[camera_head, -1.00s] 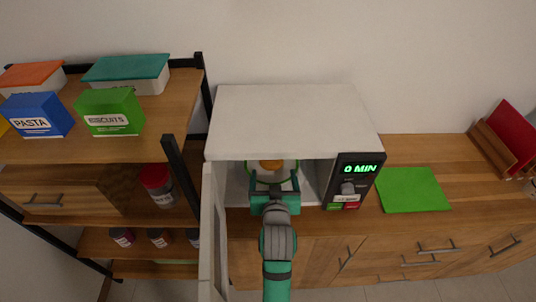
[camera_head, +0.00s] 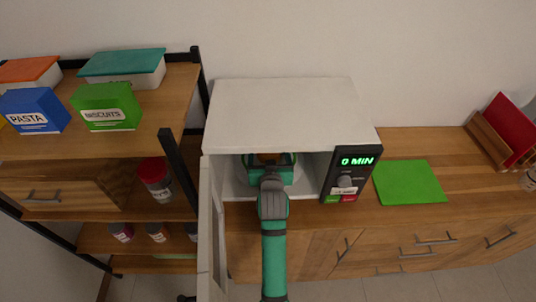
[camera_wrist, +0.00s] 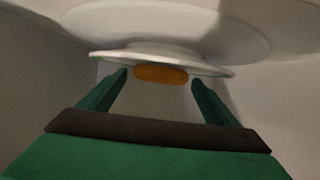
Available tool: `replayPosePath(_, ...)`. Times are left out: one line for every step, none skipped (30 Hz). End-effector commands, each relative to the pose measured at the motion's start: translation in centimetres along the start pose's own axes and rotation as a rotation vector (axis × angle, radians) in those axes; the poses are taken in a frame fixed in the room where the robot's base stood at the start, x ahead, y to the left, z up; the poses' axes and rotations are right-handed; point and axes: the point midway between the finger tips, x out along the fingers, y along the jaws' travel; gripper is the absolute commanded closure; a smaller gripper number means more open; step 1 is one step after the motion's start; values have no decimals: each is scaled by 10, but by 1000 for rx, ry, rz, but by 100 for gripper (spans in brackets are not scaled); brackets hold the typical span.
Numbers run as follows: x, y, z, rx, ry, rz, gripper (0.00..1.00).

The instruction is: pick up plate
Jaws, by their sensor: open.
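The white plate (camera_wrist: 120,57) is inside the open microwave (camera_head: 290,112). It rests on a larger pale round disc (camera_wrist: 240,35), and the wrist view appears upside down. Nothing is visibly held. I cannot tell whether the fingertips touch the plate. In the head view my gripper (camera_head: 267,165) hides most of the plate.
The open microwave door (camera_head: 207,230) stands just left of my arm. The control panel (camera_head: 348,175) is on the right, reading 0 MIN. A green board (camera_head: 408,182) lies on the counter. A shelf (camera_head: 150,130) with boxes and jars stands left.

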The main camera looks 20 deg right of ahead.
Motion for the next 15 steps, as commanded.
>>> replayPosePath(0,0,0,0,0,0,17)
replayPosePath(0,0,0,0,0,0,17)
replayPosePath(0,0,0,0,0,0,17)
replayPosePath(0,0,0,0,0,0,19)
replayPosePath(0,0,0,0,-1,0,26)
replayPosePath(0,0,0,0,-1,0,36)
replayPosePath(0,0,0,0,-1,0,43)
replayPosePath(0,-1,0,0,-1,-1,50)
replayPosePath(0,-3,0,-1,-1,-3,60)
replayPosePath(0,-4,1,-2,-1,-4,62)
replayPosePath(0,-4,1,-2,-1,-6,62)
replayPosePath(0,-6,0,-2,-1,-7,62)
replayPosePath(0,-6,0,-3,-1,-8,62)
replayPosePath(0,-6,0,-3,-1,-9,62)
replayPosePath(0,-7,0,-3,-1,-9,62)
